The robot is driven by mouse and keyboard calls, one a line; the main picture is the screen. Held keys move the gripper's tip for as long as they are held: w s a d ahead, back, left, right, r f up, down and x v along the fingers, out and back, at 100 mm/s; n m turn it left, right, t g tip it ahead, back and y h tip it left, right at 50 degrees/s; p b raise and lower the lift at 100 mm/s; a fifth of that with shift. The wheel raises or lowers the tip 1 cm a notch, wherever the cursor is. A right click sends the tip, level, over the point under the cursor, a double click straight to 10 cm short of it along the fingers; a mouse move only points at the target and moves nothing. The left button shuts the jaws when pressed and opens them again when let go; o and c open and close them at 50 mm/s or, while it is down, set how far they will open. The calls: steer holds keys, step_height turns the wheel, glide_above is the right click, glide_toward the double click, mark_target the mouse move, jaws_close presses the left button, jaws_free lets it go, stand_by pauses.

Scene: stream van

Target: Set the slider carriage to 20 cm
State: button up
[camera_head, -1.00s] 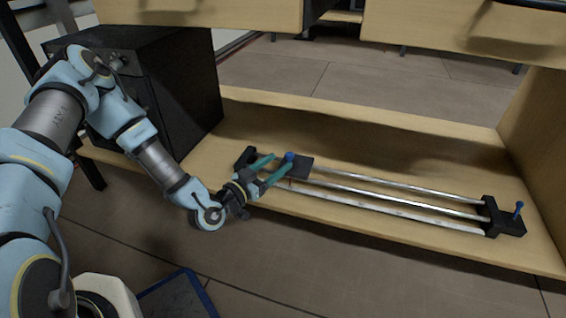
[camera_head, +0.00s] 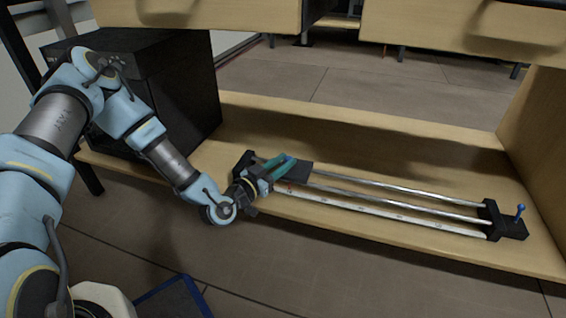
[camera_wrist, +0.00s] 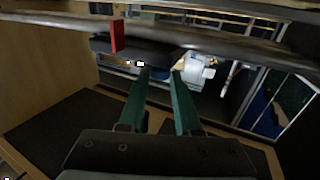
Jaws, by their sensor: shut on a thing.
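The slider carriage (camera_head: 300,173) is a dark block on two metal rails (camera_head: 390,192), near their left end. Its blue knob (camera_head: 287,158) is mostly hidden by my gripper's teal fingers. My gripper (camera_head: 284,163) is shut on the knob, above the carriage. The wrist view shows the finger tips (camera_wrist: 160,73) close to the dark carriage (camera_wrist: 150,52), with a red pointer (camera_wrist: 116,36) to their left. A pale scale strip (camera_head: 380,212) runs along the front of the rails; its numbers are too small to read.
The slider lies on a wooden shelf (camera_head: 400,142). A black end block with a blue knob (camera_head: 520,212) stands at the right end. A black cabinet (camera_head: 180,95) stands to the left. A wooden side panel (camera_head: 540,150) bounds the right. The rails right of the carriage are clear.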

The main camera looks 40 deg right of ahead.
jaws_close()
stand_by(0.8)
